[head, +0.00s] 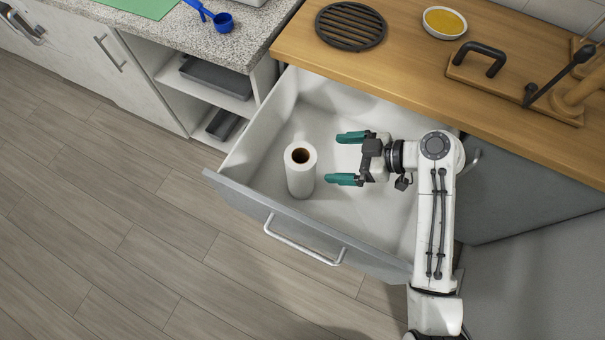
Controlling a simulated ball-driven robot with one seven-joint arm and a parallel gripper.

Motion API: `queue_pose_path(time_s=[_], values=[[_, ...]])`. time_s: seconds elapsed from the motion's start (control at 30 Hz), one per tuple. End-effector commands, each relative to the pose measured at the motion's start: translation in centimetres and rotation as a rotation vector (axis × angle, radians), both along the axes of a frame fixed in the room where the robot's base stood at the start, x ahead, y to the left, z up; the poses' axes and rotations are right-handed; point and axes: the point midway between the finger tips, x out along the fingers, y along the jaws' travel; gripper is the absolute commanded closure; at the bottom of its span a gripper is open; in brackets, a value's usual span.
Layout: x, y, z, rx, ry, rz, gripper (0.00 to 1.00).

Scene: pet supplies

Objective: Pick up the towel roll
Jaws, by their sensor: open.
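A white towel roll (301,177) with a brown core stands upright in an open drawer (236,152), toward the drawer's left front side. My gripper (341,159) is just to the right of the roll, with its two teal fingers pointing left toward it. The fingers are apart, and nothing is between them. A small gap shows between the fingertips and the roll. The exact height of the gripper over the drawer floor cannot be told.
The drawer's grey front with a metal handle (300,246) faces the wooden floor. The wooden counter (420,75) behind holds a black round trivet (350,25), a bowl of yellow food (444,22) and a wooden board (515,90). A blue scoop (223,22) lies on the granite counter.

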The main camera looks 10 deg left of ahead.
Motion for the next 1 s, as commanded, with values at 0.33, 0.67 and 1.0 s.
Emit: queue_pose_path(time_s=[0.33, 0.67, 1.0], values=[[1.0, 3.7, -1.2, 0.030, -0.042, 0.039, 0.00], [1.3, 6.2, -2.6, 0.030, -0.039, 0.037, 0.00], [1.6, 9.6, -4.9, 0.029, -0.041, 0.036, 0.00]])
